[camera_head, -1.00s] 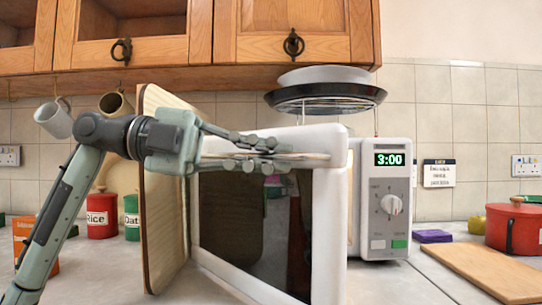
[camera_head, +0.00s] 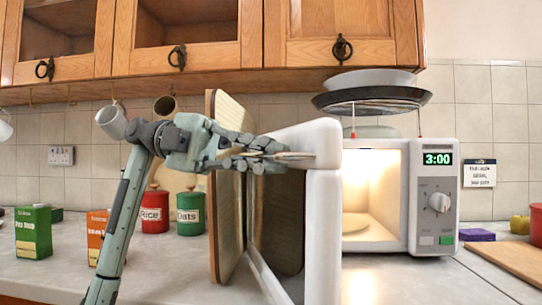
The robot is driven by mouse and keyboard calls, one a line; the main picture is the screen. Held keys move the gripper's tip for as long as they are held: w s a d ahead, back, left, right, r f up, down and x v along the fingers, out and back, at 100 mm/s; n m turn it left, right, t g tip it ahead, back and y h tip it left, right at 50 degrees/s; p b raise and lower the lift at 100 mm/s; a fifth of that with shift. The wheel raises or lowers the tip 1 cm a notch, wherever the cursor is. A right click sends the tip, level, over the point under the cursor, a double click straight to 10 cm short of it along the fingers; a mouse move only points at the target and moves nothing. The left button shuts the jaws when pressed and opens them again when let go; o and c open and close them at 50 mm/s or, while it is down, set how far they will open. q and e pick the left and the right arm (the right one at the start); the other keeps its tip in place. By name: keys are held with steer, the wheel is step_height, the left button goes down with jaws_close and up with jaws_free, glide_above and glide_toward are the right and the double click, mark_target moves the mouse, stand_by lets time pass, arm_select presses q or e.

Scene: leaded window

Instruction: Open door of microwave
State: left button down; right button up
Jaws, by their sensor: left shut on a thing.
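The white microwave (camera_head: 434,215) stands on the worktop, with a green 3:00 display and a dial on its right panel. Its door (camera_head: 323,215) stands wide open, swung out toward me and seen nearly edge-on. The lit cavity (camera_head: 371,185) shows, with a turntable plate inside; the door hides its left part. My left gripper (camera_head: 275,158) reaches across the door's upper part from the left and is shut on the door; the exact contact at the fingertips is hard to make out. My right gripper is not in view.
A wooden board (camera_head: 226,180) stands upright just left of the door. Red Rice (camera_head: 154,212) and green Oats (camera_head: 190,213) tins and boxes stand farther left. A rack with dishes (camera_head: 371,95) tops the microwave. A chopping board (camera_head: 510,260) lies right.

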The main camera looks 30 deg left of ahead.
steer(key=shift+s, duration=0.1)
arm_select(q)
steer(key=c, duration=1.9)
jaws_free()
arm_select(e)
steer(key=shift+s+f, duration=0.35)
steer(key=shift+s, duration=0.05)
